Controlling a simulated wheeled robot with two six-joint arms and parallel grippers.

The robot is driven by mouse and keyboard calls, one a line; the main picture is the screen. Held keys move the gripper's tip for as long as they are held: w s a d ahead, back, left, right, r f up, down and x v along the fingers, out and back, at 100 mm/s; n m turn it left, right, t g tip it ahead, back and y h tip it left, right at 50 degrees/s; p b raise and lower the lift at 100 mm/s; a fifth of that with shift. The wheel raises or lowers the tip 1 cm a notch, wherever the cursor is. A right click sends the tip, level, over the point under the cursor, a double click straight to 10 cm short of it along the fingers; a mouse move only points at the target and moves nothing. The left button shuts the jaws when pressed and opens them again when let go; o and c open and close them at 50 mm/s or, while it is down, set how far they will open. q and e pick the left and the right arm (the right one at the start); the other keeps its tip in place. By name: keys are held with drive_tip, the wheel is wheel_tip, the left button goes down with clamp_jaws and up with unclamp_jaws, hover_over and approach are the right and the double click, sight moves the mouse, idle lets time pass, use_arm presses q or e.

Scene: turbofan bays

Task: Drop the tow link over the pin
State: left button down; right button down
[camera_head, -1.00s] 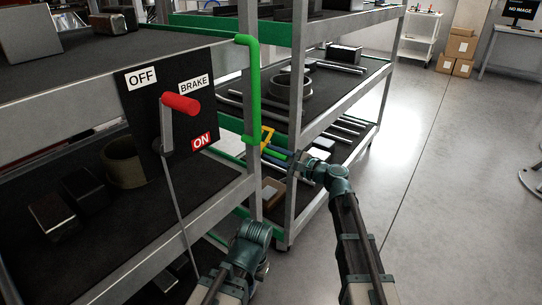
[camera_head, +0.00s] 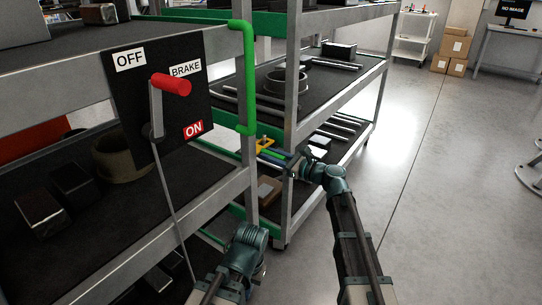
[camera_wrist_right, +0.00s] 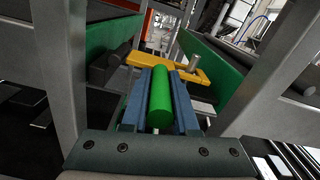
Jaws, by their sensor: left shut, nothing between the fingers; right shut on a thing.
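The yellow tow link (camera_head: 264,144) sits between the two carts at the far side of my right gripper (camera_head: 270,156). In the right wrist view, my blue fingers (camera_wrist_right: 160,100) are shut on the link's green grip (camera_wrist_right: 160,95), and the yellow plate (camera_wrist_right: 150,60) lies beyond it. A short grey pin (camera_wrist_right: 194,63) stands upright at the plate's right part. I cannot tell whether it passes through the link or stands behind it. My left gripper (camera_head: 247,240) is low in front of the near cart, shut and empty; its fingertips are hard to make out.
A brake panel (camera_head: 165,100) with a red-handled lever (camera_head: 171,84) is on the near cart. A green bent tube (camera_head: 247,75) runs down the cart's corner. Grey cart posts (camera_head: 292,90) stand close to my right gripper. Open floor (camera_head: 450,180) lies to the right.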

drive_tip(key=shift+s+f, duration=0.1)
idle(0.4)
drive_tip(key=c, duration=1)
unclamp_jaws()
drive_tip(key=shift+d, duration=0.1)
drive_tip(key=v, duration=1.3)
drive_tip(key=shift+s+d, duration=0.2)
drive_tip(key=shift+d, duration=0.1)
